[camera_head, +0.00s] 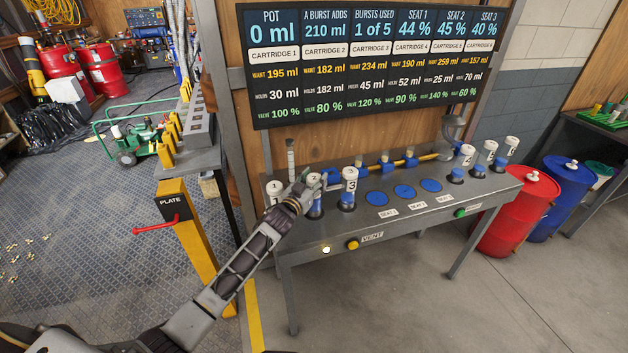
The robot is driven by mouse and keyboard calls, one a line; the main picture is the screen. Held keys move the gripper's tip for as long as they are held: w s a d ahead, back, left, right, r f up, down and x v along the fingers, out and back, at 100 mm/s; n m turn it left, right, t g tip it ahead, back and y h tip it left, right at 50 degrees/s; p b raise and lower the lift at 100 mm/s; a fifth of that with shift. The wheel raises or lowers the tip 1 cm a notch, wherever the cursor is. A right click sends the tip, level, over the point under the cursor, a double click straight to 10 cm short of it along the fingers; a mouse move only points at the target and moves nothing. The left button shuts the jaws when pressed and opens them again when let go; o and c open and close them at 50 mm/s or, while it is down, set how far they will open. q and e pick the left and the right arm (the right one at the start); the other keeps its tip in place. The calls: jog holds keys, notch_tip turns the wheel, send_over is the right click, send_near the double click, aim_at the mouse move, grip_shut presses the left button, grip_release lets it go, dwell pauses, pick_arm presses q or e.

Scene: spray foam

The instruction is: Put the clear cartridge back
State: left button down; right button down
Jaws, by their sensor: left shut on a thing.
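My left gripper (304,186) is shut on the white-capped cartridge 2 (315,208), at the left of the steel bench (350,228). The cartridge stands upright between cartridge 1 (274,188) and cartridge 3 (349,184). Its blue lower part is close to the bench top; I cannot tell whether it sits in a holder. The gripper hides part of it. Three blue seats (404,191) in the bench middle carry no cartridge. I cannot tell which cartridge is the clear one. My right gripper is not in view.
Several white-capped cartridges (467,155) stand at the bench's right end. A thin grey post (291,158) rises behind cartridge 1. A display (370,60) shows pot 0 ml and 1 of 5 bursts used. A yellow post with a red lever (158,229) stands left.

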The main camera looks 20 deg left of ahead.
pick_arm(q)
jog(key=c, duration=0.7)
grip_release()
jog(key=shift+f, duration=0.1)
jog(key=shift+r, duration=0.2)
jog(key=shift+s+a+f, duration=0.15)
jog(key=shift+s, duration=0.55)
jog(key=s+a+b, duration=0.1)
jog(key=s+a, duration=0.1)
jog(key=s, duration=0.8)
jog(key=shift+s, duration=0.2)
